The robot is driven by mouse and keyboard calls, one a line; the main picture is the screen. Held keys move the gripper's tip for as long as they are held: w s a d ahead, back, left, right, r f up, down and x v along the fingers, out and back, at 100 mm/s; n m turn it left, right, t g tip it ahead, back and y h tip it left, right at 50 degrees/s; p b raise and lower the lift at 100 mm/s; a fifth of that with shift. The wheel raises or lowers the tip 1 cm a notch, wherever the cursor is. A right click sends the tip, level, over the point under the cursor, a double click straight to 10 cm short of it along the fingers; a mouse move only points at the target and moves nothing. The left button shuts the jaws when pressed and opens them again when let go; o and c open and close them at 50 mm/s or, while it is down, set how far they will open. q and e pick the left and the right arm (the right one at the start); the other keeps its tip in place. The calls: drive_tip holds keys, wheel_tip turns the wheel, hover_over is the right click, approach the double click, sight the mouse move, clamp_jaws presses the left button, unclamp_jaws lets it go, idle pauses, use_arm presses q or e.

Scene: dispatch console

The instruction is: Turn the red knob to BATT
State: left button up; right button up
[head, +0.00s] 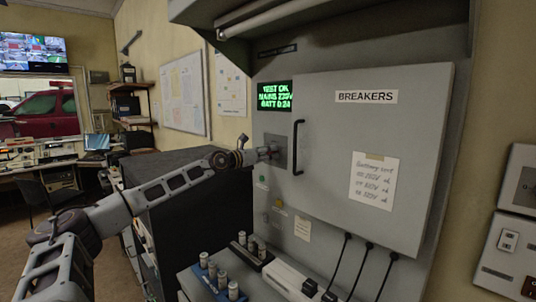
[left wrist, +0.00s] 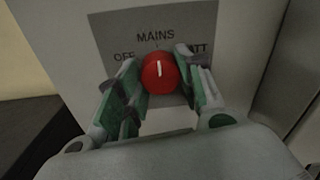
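The red knob (left wrist: 159,76) sits on a grey plate (left wrist: 112,30) lettered OFF at left, MAINS at top and BATT at right. The knob's white mark points up, toward MAINS. My left gripper (left wrist: 160,82) has its green-padded fingers on both sides of the knob, and the pads appear to press against it. The finger on the right partly covers the BATT lettering. In the head view my left gripper (head: 266,153) reaches the plate on the cabinet front, and it hides the knob there. My right gripper is not in view.
A breaker door (head: 372,130) with a black handle (head: 298,147) is right of the plate. Below are a shelf with cylindrical parts (head: 222,280) and black cables (head: 360,268). A dark cabinet (head: 185,215) stands behind my left arm.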

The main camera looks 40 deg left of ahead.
use_arm(q)
drive_tip(key=c, duration=0.3)
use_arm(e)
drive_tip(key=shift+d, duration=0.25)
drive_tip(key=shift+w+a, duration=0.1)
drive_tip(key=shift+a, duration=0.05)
use_arm(q)
drive_tip(key=m+b, duration=0.2)
drive_tip(key=m, duration=0.9)
drive_tip(key=shift+r+m+y+b, duration=0.1)
drive_tip(key=shift+m+y+b, duration=0.2)
drive_tip(key=shift+y+b, duration=0.1)
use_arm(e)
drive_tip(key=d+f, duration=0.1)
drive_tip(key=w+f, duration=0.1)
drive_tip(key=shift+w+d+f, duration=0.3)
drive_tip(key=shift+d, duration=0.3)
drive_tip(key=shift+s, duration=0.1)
